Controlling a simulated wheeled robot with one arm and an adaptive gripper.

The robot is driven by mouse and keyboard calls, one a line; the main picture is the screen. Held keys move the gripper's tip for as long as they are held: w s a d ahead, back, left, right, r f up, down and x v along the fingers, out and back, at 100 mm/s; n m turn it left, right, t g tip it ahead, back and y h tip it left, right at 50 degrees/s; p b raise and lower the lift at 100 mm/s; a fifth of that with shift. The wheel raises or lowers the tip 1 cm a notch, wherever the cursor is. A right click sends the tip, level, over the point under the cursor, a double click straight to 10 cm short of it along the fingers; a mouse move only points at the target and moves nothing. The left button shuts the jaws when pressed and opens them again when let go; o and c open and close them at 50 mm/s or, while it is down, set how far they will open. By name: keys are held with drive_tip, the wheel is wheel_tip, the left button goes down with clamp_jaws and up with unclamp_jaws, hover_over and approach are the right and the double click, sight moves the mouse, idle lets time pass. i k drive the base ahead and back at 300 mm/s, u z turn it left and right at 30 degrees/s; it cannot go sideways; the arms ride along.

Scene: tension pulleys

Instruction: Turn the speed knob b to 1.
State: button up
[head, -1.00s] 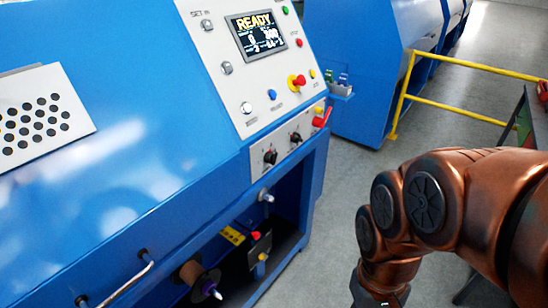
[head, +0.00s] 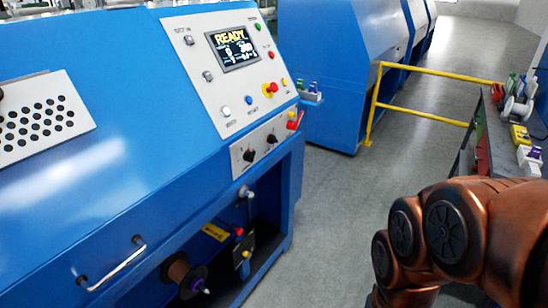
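Two black rotary knobs sit on a light grey strip (head: 262,143) on the blue machine's front, below its sloped control panel (head: 228,62). The left knob (head: 249,156) and the right knob (head: 271,138) are small here, and I cannot read their labels or settings. I cannot tell which one is speed knob b. The panel's screen (head: 233,48) reads READY. My copper-coloured arm shows at the lower right, well apart from the knobs. My gripper is out of the frame.
A red lever (head: 295,121) sticks out at the strip's right end. A metal handle (head: 118,265) and a spool (head: 184,278) are low on the machine. A yellow rail (head: 420,113) and a cluttered bench stand at right. Grey floor lies clear between.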

sight(248, 156)
drive_tip(key=z, duration=0.1)
drive_tip(key=i, duration=0.6)
drive_tip(key=u, duration=1.95)
